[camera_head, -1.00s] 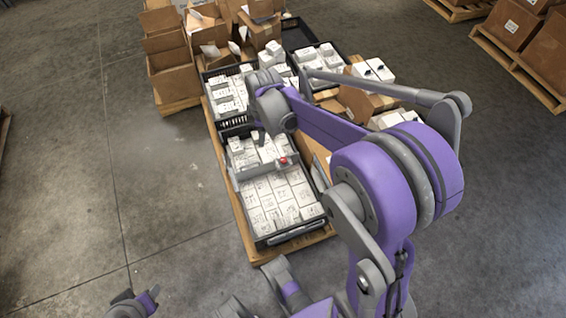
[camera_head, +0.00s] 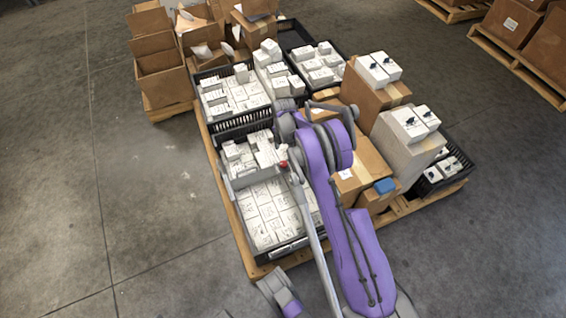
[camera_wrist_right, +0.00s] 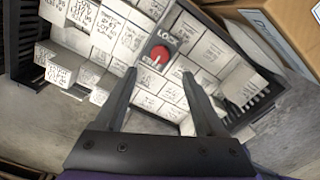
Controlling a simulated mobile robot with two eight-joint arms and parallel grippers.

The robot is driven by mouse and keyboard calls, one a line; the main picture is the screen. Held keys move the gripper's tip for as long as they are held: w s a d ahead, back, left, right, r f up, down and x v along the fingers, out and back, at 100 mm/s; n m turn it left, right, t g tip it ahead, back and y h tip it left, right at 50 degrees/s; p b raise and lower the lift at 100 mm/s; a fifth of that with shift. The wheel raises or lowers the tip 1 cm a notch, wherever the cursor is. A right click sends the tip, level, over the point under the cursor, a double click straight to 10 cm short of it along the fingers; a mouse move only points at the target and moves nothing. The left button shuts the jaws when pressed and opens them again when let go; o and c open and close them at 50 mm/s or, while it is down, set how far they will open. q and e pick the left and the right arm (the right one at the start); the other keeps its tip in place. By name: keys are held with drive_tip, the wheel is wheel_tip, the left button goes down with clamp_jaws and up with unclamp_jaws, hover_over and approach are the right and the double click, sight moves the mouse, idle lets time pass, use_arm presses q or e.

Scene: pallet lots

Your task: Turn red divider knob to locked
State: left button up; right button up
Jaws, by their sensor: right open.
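The red divider knob (camera_head: 283,163) sits on the grey divider (camera_head: 243,179) that crosses a black crate (camera_head: 290,246) of white boxes. In the right wrist view, the round red knob (camera_wrist_right: 160,54) shows with lettering beginning "LOC" just above it. My right gripper (camera_wrist_right: 160,73) is open and empty. Its two fingers point toward the knob, one to each side, with the knob just beyond the tips; contact is not visible. In the head view its fingers are hard to make out beside the arm. My left gripper is not clearly in view.
More crates of white boxes (camera_head: 232,99) stand behind on the pallet. Open cartons (camera_head: 158,70) are at the back left. The floor at left is clear.

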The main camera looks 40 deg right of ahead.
sight(284, 163)
wheel_tip(284, 163, down, 9)
drive_tip(key=shift+r+b, duration=0.1)
drive_tip(key=shift+b, duration=0.95)
clamp_jaws()
